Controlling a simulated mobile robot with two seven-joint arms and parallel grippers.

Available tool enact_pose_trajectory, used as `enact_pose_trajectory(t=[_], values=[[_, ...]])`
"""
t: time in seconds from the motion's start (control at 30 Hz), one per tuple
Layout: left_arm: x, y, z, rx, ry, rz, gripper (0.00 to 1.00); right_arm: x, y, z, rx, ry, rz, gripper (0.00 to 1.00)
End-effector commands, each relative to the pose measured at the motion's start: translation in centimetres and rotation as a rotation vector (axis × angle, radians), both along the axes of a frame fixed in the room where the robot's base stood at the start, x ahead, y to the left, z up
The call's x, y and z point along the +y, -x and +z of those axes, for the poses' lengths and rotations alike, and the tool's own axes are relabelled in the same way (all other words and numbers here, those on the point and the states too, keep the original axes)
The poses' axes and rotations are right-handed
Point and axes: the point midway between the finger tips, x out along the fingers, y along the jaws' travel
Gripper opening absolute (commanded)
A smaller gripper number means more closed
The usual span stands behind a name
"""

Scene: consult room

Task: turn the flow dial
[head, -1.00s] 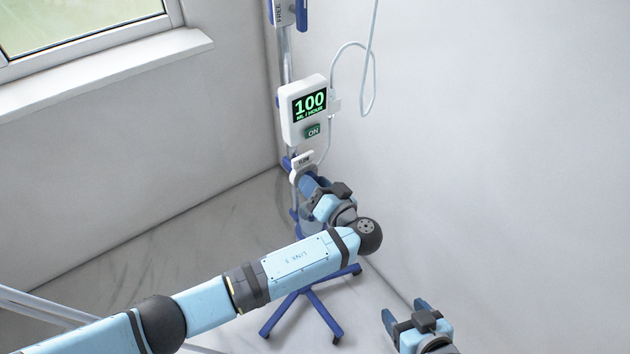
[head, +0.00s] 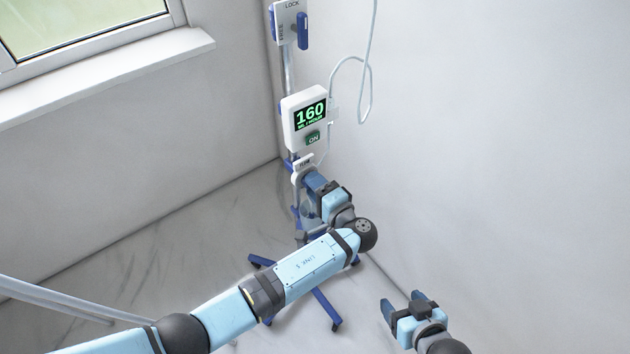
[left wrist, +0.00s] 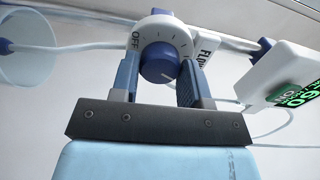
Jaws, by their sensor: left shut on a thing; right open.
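The flow dial is a round blue knob (left wrist: 160,62) on a white plate (left wrist: 185,30) marked OFF and FLOW, with tick marks around the knob. My left gripper (left wrist: 160,75) is shut on the knob, one finger on each side. In the head view my left gripper (head: 312,186) hides most of the dial, and only the white plate's top (head: 304,163) shows. The pump box (head: 304,112) above it reads 160 ML / HOUR, with a green ON button (head: 312,138). My right gripper (head: 402,308) is open and empty at the lower right.
The dial and pump are on a metal pole (head: 288,70) with a blue wheeled base (head: 328,308). A LOCK/FREE plate with a blue lever (head: 303,30) is higher up. A thin tube (head: 369,85) loops beside the right wall. A window sill (head: 120,80) is at the left.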

Motion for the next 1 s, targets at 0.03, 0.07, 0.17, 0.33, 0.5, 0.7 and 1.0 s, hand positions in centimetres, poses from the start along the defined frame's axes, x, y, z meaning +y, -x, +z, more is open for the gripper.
enact_pose_trajectory(t=[0.03, 0.07, 0.17, 0.33, 0.5, 0.7, 1.0], values=[[-0.04, 0.05, 0.16, 0.02, -0.025, 0.0, 0.18, -0.02, -0.05, 0.37, 0.002, -0.002, -0.002, 0.68], [-0.04, 0.04, 0.15, 0.031, -0.039, 0.0, 0.18, -0.03, -0.06, 0.42, 0.002, -0.003, -0.004, 0.68], [-0.05, 0.05, 0.12, 0.061, -0.081, 0.0, 0.18, -0.05, -0.07, 0.39, 0.008, -0.005, -0.007, 0.68], [-0.05, 0.06, 0.04, 0.098, -0.132, 0.0, 0.18, -0.03, -0.06, 0.42, 0.009, -0.002, -0.007, 0.68], [-0.06, 0.06, -0.01, 0.114, -0.156, 0.0, 0.18, -0.01, -0.08, 0.66, 0.003, 0.0, -0.004, 0.68], [-0.06, 0.05, -0.05, 0.119, -0.162, 0.0, 0.18, -0.13, 0.13, 0.63, 0.002, 0.006, 0.004, 0.68], [-0.06, 0.05, -0.05, 0.118, -0.161, 0.0, 0.56, -0.2, 0.53, 0.43, 0.009, 0.008, 0.006, 0.68]])
